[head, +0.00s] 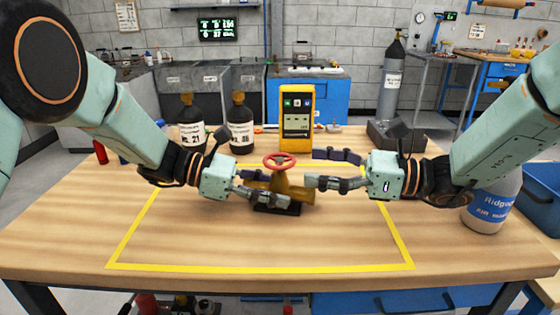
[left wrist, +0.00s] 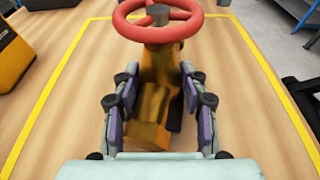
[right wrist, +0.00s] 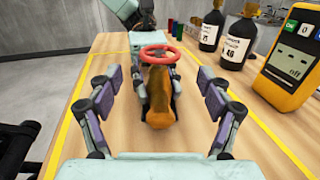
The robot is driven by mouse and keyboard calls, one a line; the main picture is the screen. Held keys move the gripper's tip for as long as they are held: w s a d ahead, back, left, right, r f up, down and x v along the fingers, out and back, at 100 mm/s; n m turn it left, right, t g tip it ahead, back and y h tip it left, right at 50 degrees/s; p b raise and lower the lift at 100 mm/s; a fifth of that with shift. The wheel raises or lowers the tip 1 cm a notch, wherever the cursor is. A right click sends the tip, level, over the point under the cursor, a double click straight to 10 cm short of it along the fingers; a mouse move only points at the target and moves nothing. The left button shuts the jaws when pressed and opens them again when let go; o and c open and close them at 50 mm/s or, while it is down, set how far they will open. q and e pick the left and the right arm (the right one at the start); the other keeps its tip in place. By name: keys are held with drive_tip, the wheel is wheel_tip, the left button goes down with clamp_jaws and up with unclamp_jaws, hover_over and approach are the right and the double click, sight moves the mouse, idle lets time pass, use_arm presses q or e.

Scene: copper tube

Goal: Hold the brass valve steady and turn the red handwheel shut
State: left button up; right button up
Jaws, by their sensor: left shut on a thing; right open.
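The brass valve (head: 301,193) stands on a dark base (head: 276,208) on the wooden table, inside the yellow outline. Its red handwheel (head: 279,160) sits on top, level. My left gripper (head: 273,191) is shut on the valve body from the left; its fingers lie on both sides of the brass in the left wrist view (left wrist: 160,112). My right gripper (head: 330,170) is open on the right side of the valve. In the right wrist view the valve (right wrist: 160,100) and handwheel (right wrist: 160,54) appear beyond and between the spread fingers, with nothing held.
A yellow meter (head: 297,118) and two dark bottles (head: 241,128) stand behind the valve. The front of the yellow outline (head: 260,267) is clear.

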sight(279, 159)
drive_tip(key=shift+x, duration=3.65)
drive_tip(key=shift+c, duration=0.3)
drive_tip(key=c, duration=1.1)
drive_tip(key=shift+c, duration=0.2)
drive_tip(key=shift+m+t, duration=0.3)
drive_tip(key=shift+t, duration=0.1)
drive_tip(key=shift+m+t+h, duration=1.2)
drive_tip(key=shift+m+t, duration=0.4)
drive_tip(key=shift+t, duration=0.7)
